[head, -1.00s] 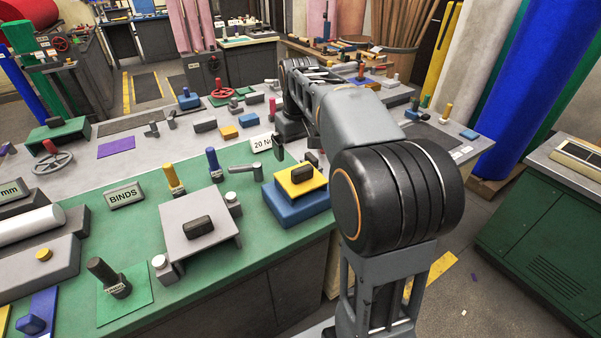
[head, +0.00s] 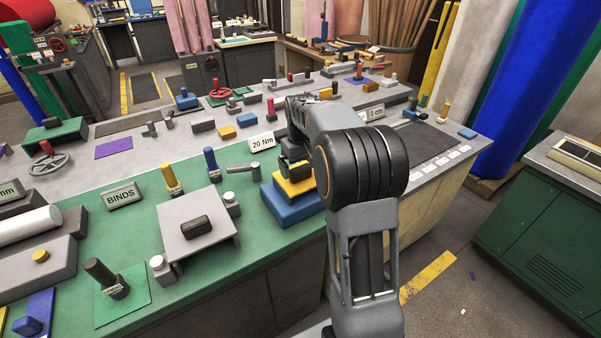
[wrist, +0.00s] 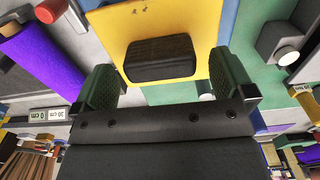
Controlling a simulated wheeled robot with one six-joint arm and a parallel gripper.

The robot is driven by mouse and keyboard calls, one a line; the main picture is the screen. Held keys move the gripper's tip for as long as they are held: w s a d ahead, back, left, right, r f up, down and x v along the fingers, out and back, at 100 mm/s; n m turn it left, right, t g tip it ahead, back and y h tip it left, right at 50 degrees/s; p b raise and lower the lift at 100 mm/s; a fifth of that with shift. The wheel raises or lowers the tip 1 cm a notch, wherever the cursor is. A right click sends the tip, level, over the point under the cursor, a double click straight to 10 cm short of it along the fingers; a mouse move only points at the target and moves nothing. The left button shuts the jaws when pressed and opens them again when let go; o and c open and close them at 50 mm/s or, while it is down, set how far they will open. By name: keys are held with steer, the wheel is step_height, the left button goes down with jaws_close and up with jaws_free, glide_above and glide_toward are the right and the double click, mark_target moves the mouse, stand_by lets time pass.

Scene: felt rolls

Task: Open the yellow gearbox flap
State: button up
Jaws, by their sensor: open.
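The yellow flap (head: 291,187) lies flat on top of the blue gearbox body (head: 290,211) in the head view, partly hidden by my arm. In the wrist view the yellow flap (wrist: 130,20) fills the upper middle, with a dark block handle (wrist: 158,58) on it. My gripper (wrist: 163,76) is open, its two green fingers to the left and right of the handle with gaps on both sides. In the head view my gripper (head: 291,164) is just above the flap. The handle is hidden there.
A grey stand with a dark handle (head: 215,240) is left of the gearbox on the green mat. A grey lever (head: 242,168) and the 20 Nm sign (head: 262,142) are close behind it. A blue knob post (head: 211,163) stands to the left.

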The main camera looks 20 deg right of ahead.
steer(key=shift+f, duration=1.3)
steer(key=shift+c, duration=0.3)
steer(key=c, duration=1.2)
steer(key=shift+r, duration=0.1)
